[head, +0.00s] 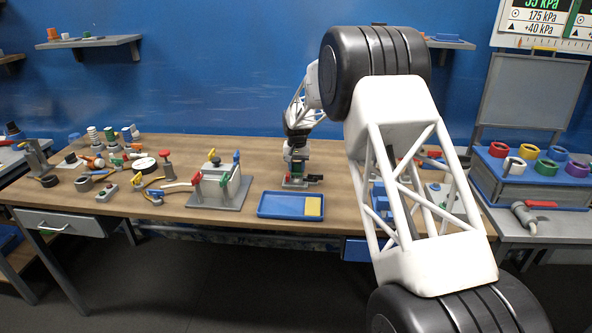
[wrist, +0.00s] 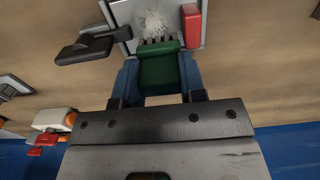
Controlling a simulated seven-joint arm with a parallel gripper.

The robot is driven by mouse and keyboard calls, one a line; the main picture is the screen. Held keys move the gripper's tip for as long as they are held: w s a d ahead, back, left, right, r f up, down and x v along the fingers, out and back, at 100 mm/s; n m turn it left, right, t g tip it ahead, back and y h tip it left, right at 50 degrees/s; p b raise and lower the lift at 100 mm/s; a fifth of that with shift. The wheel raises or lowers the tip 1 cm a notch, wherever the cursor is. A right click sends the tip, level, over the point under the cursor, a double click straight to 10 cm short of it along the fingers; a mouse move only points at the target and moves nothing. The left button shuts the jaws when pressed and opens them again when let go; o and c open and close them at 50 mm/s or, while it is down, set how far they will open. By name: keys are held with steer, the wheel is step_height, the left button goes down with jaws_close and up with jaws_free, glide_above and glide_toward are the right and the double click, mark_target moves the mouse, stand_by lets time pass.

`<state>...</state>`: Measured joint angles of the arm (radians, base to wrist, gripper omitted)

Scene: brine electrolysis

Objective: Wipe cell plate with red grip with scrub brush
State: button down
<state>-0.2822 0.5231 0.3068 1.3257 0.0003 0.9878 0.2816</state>
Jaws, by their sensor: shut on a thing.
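My gripper (wrist: 159,72) is shut on the green scrub brush (wrist: 160,68), its two blue fingers on either side of it. The brush's dark bristles point at a light grey cell plate (wrist: 184,14) with a white crusty patch (wrist: 155,22). The bristles are at the patch's near edge; I cannot tell whether they touch. The red grip (wrist: 192,26) is on the plate's right side. A black clamp-like part (wrist: 92,46) sits at its left. In the head view my gripper (head: 298,157) is low over the table beyond the blue tray, mostly hidden by its own wrist.
A blue tray (head: 275,212) with a yellow pad (head: 313,206) lies at the table's front edge. A grey cell box (head: 212,190) with coloured handles stands to the left. Fittings and hoses crowd the far left. My arm hides part of the right side.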

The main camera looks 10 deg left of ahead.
mark_target(297, 163)
steer(key=shift+w, duration=0.4)
steer(key=shift+s+r, duration=0.1)
steer(key=shift+r, duration=4.1)
steer(key=s+a+f, duration=0.2)
steer(key=s, duration=0.7)
steer(key=s+a+f, duration=0.2)
steer(key=s+a, duration=0.1)
steer(key=s, duration=0.6)
steer(key=shift+f, duration=0.3)
steer(key=shift+a, duration=0.1)
steer(key=shift+w+a+f, duration=0.25)
steer(key=shift+w+a, duration=0.75)
steer(key=shift+w, duration=1.5)
steer(key=shift+w+a+f, duration=0.2)
steer(key=shift+w+a, duration=0.8)
steer(key=shift+w, duration=1.45)
steer(key=shift+w+a+f, duration=0.25)
steer(key=shift+w+a, duration=0.75)
steer(key=shift+w, duration=1.5)
steer(key=shift+f, duration=0.1)
